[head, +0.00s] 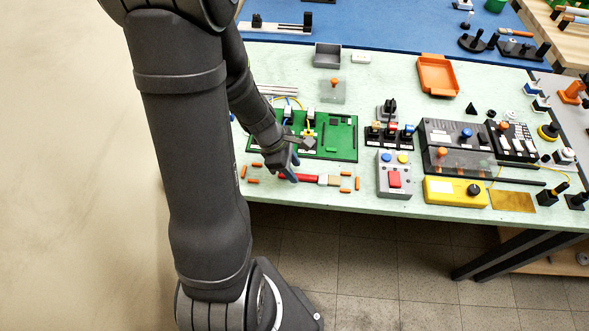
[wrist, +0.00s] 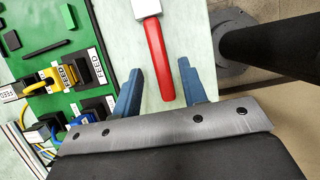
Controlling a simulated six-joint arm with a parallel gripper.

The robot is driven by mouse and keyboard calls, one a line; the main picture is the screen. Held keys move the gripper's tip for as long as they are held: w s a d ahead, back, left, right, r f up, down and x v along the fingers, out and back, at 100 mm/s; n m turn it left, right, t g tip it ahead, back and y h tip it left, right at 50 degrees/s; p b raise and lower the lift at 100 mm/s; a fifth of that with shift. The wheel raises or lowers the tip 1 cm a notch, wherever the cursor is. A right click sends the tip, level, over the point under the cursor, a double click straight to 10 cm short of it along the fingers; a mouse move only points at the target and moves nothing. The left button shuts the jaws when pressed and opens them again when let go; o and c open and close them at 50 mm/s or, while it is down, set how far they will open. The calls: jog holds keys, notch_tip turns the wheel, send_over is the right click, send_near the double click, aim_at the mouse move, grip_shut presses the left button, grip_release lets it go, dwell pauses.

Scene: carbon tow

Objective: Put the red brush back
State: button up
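The red brush has a red handle (head: 299,177) and a pale ferrule with a tan end (head: 333,181). It lies flat near the front edge of the pale green table, among small orange markers (head: 345,190). In the wrist view the red handle (wrist: 158,55) runs between my gripper's two blue fingers, with a gap on each side. The pale ferrule (wrist: 146,8) is at the top edge, and the bristles are out of that view. My gripper (wrist: 159,68) is open over the handle's end; in the head view it (head: 290,175) covers part of the handle.
A green circuit board (head: 343,124) with black blocks and wires lies just behind the brush. A grey box with a red button (head: 394,180) and a yellow box (head: 455,191) stand to the right. More orange markers (head: 253,181) lie left of the handle. The table's front edge is close.

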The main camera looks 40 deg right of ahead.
jog(key=v, duration=1)
jog(key=shift+r, duration=0.25)
jog(key=x, duration=1.2)
jog(key=shift+f, duration=0.2)
jog(key=shift+r, duration=0.15)
jog(key=shift+w, duration=0.1)
